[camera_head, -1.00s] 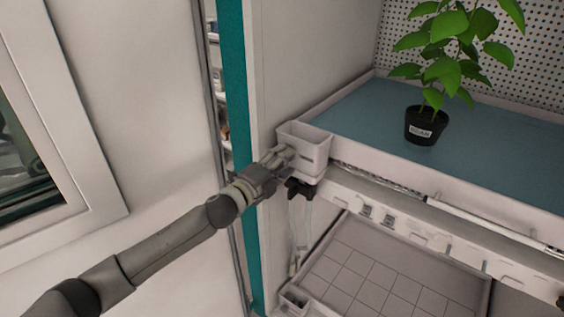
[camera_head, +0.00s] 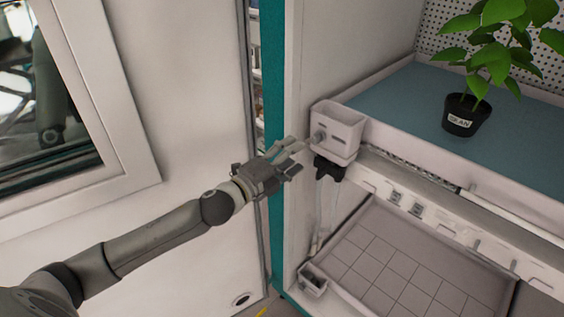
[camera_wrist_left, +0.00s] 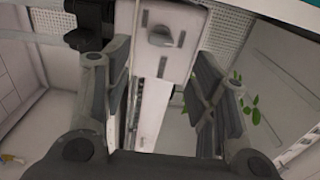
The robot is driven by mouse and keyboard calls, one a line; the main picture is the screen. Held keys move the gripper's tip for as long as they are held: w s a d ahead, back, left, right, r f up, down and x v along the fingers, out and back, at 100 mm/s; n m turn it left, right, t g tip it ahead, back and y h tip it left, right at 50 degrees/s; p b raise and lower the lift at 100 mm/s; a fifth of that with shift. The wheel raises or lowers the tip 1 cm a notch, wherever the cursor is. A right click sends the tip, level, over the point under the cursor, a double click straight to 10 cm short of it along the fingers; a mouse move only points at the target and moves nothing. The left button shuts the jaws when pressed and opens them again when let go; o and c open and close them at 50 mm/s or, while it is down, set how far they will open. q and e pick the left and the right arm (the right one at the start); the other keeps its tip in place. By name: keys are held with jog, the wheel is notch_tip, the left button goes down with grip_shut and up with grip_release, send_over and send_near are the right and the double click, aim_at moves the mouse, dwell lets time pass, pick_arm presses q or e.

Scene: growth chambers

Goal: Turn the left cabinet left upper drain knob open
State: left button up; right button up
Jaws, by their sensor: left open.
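The upper drain box (camera_head: 338,128) is a light grey box at the front left corner of the upper blue tray. Its small grey drain knob (camera_head: 319,136) sits on the side facing my gripper. My left gripper (camera_head: 296,158) is open and empty, to the left of the box and apart from it. In the left wrist view the knob (camera_wrist_left: 161,36) shows on the box's pale face (camera_wrist_left: 178,62), ahead of and between the open fingers (camera_wrist_left: 165,95). My right gripper is not in view.
A potted plant (camera_head: 463,116) stands on the upper tray (camera_head: 400,98). A black fitting (camera_head: 330,167) with clear tubing hangs below the box. A lower tray (camera_head: 400,275) and a small lower box (camera_head: 313,279) are beneath. The teal cabinet edge (camera_head: 273,75) is close to my left gripper.

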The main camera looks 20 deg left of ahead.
pick_arm(q)
jog(key=shift+v, duration=1.55)
jog(key=s+a+f+n+g+y+b, duration=0.1)
jog(key=a+f+n+g+y, duration=0.3)
jog(key=f, duration=1.2)
jog(key=s+a+f+n+y+b, duration=0.15)
jog(key=a+f+n, duration=0.35)
jog(key=f, duration=1)
jog(key=s+f+n+g+y+b, duration=0.1)
jog(key=s+f+n+g, duration=0.15)
jog(key=s+f, duration=0.6)
jog(key=s+f+n+g+y, duration=0.1)
jog(key=s+f+n+g, duration=0.15)
jog(key=s+f, duration=0.65)
jog(key=s+d+f+n+g, duration=0.2)
jog(key=s+d+f, duration=0.1)
jog(key=s+f, duration=0.4)
jog(key=s+d+f+n+g+h+b, duration=0.1)
jog(key=s+f, duration=0.5)
jog(key=s, duration=0.7)
jog(key=s+d+f+n+g+b, duration=0.1)
jog(key=s+d+f+n+g, duration=0.1)
jog(key=s+d+f+g, duration=0.2)
jog(key=s+d+f, duration=0.1)
jog(key=s+f, duration=0.2)
jog(key=s, duration=0.2)
jog(key=shift+s+f+n, duration=0.35)
jog(key=shift+s+n, duration=0.05)
